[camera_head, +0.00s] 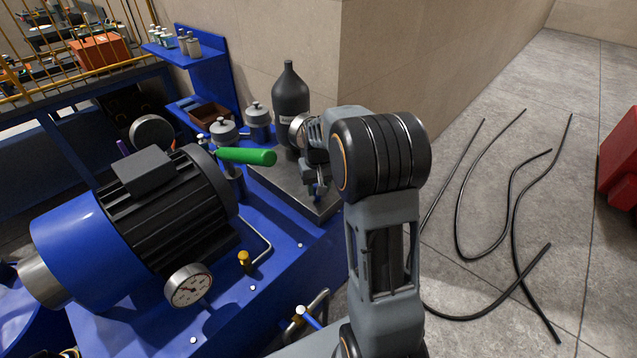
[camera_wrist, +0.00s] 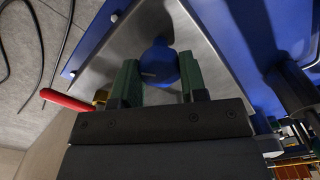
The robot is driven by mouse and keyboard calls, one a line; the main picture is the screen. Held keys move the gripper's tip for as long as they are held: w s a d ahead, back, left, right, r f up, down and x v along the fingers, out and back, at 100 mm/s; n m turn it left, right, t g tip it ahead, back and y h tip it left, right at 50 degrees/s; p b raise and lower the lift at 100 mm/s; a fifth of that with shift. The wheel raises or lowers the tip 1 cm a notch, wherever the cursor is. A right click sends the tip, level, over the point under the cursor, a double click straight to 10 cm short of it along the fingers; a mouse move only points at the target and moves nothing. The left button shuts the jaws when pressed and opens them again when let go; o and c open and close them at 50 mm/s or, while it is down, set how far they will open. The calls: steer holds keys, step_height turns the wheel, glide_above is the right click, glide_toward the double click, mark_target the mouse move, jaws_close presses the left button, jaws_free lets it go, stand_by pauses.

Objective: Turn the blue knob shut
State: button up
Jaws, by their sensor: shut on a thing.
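The blue knob (camera_wrist: 158,64) is round, with a short pale mark on its face. In the wrist view it sits between the green-padded fingers of my gripper (camera_wrist: 158,77), above a grey metal plate (camera_wrist: 214,62). The fingers are closed on its two sides. In the head view my gripper (camera_head: 318,178) is at the metal block beside the black bottle, and my wrist covers part of that area. I cannot make out the knob in the head view.
A green-handled lever (camera_head: 245,156) and a black bottle (camera_head: 290,100) stand close to my gripper. A blue-and-black motor (camera_head: 165,195) and a dial gauge (camera_head: 188,286) are at left. A red handle (camera_wrist: 67,101) shows in the wrist view. Black hoses (camera_head: 515,220) lie on the floor.

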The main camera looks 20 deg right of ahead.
steer(key=m+p, duration=0.1)
steer(key=m, duration=0.6)
steer(key=shift+p, duration=0.4)
steer(key=shift+w, duration=0.1)
steer(key=o, duration=0.9)
step_height(320, 180, up, 14)
steer(key=shift+f+p, duration=0.1)
steer(key=shift+p, duration=0.75)
